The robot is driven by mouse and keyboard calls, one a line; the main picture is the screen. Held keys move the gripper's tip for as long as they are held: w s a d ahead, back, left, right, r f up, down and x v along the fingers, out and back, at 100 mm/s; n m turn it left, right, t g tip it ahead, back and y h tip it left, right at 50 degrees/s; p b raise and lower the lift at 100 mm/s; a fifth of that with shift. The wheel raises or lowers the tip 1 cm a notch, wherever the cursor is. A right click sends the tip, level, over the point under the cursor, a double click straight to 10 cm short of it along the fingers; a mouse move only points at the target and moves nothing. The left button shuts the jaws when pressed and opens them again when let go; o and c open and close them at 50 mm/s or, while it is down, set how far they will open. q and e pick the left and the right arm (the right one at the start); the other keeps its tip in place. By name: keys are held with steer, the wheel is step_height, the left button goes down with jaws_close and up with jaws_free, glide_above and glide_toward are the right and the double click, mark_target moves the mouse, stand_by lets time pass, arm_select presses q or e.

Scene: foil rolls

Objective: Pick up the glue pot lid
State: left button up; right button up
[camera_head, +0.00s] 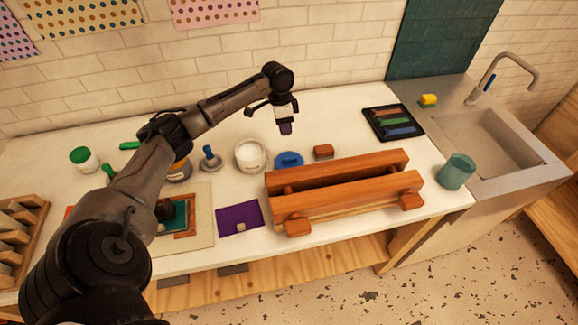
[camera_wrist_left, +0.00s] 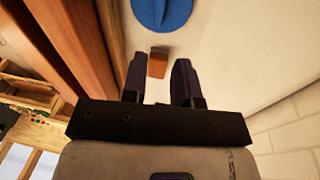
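The blue round lid (camera_head: 289,159) lies on the white table, just right of the open white glue pot (camera_head: 250,155). In the left wrist view the blue lid (camera_wrist_left: 160,10) shows at the top edge, partly cut off, beyond my fingertips. My left gripper (camera_head: 286,129) hangs fingers down above and behind the lid, apart from it. In the left wrist view my left gripper (camera_wrist_left: 159,78) has its two dark fingers apart, with nothing held between them. My right gripper is in neither view.
A small reddish-brown block (camera_head: 324,151) lies right of the lid; in the wrist view this block (camera_wrist_left: 158,62) appears between the fingers. A long wooden press (camera_head: 345,190) stands in front. A blue-handled tool (camera_head: 210,158) stands left of the pot. A black tray (camera_head: 394,123) lies right.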

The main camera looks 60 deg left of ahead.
mark_target(289, 158)
arm_select(q)
steer(key=f, duration=0.4)
steer(key=d+f, duration=0.1)
steer(key=f, duration=0.3)
steer(key=d+f+b, duration=0.1)
steer(key=f, duration=0.3)
steer(key=shift+w+d+f, duration=0.1)
steer(key=shift+f, duration=0.3)
jaws_close()
